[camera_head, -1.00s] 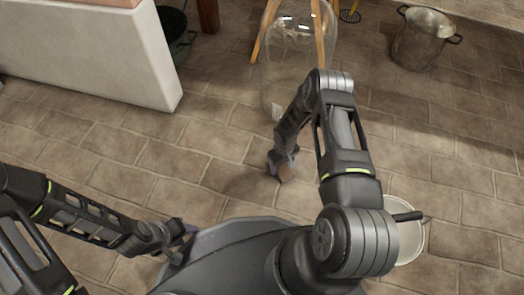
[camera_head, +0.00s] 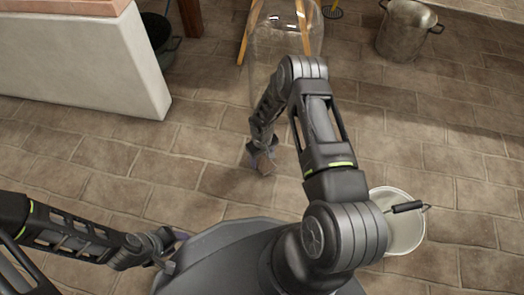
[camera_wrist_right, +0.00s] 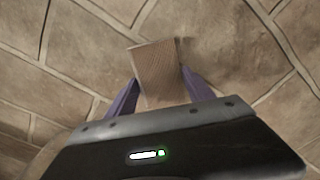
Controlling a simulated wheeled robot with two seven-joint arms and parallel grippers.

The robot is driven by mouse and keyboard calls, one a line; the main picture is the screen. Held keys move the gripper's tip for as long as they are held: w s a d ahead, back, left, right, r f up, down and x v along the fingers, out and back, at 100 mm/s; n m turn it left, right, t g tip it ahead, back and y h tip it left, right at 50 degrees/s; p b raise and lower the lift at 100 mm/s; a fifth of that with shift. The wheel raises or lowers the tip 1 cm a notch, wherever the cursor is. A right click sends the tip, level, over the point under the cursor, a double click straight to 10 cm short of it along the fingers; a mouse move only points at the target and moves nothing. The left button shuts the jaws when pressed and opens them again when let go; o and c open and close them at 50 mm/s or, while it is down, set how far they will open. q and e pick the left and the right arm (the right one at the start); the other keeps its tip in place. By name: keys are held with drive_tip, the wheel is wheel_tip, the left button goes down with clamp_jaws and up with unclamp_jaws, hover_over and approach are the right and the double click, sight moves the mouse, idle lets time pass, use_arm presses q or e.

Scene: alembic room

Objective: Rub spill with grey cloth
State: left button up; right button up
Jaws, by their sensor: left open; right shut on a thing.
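My right gripper (camera_head: 258,160) is low over the tiled floor, shut on a small brownish-grey piece, the cloth (camera_head: 266,164). In the right wrist view the cloth (camera_wrist_right: 158,72) looks flat and ribbed between the purple fingers of the right gripper (camera_wrist_right: 160,90). A faint darker patch on the floor, which looks like the spill (camera_head: 226,180), lies just left of and below the cloth. I cannot tell whether the cloth touches the floor. My left gripper (camera_head: 176,244) is open beside my base at lower left, partly hidden and far from the cloth.
A clear glass vessel (camera_head: 284,72) with wooden legs around it stands beyond the right gripper. A white bucket (camera_head: 417,240) with a dark handle is right of my right arm. A metal pot (camera_head: 405,35) stands at upper right. A low white wall (camera_head: 80,60) is at left.

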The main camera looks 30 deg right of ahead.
use_arm(q)
drive_tip(key=shift+s+d+r+p, duration=0.1)
drive_tip(key=shift+s+r+p, duration=0.25)
drive_tip(key=shift+r+p, duration=0.25)
drive_tip(key=shift+s+d+r+p, duration=0.1)
drive_tip(key=shift+s+r+p, duration=0.3)
drive_tip(key=shift+r, duration=0.25)
use_arm(e)
drive_tip(key=shift+r, duration=2.35)
drive_tip(key=w+r, duration=0.7)
drive_tip(key=r, duration=0.3)
drive_tip(key=w+a+r, duration=0.1)
drive_tip(key=a+r, duration=0.2)
drive_tip(key=r, duration=0.7)
drive_tip(key=w+a+r, duration=0.1)
drive_tip(key=a+r, duration=0.3)
drive_tip(key=r, duration=0.7)
drive_tip(key=w+a+r, duration=0.2)
drive_tip(key=a+r, duration=0.1)
drive_tip(key=r, duration=0.7)
drive_tip(key=shift+a+r+m, duration=0.2)
drive_tip(key=shift+r+m, duration=0.2)
use_arm(q)
drive_tip(key=shift+c, duration=0.8)
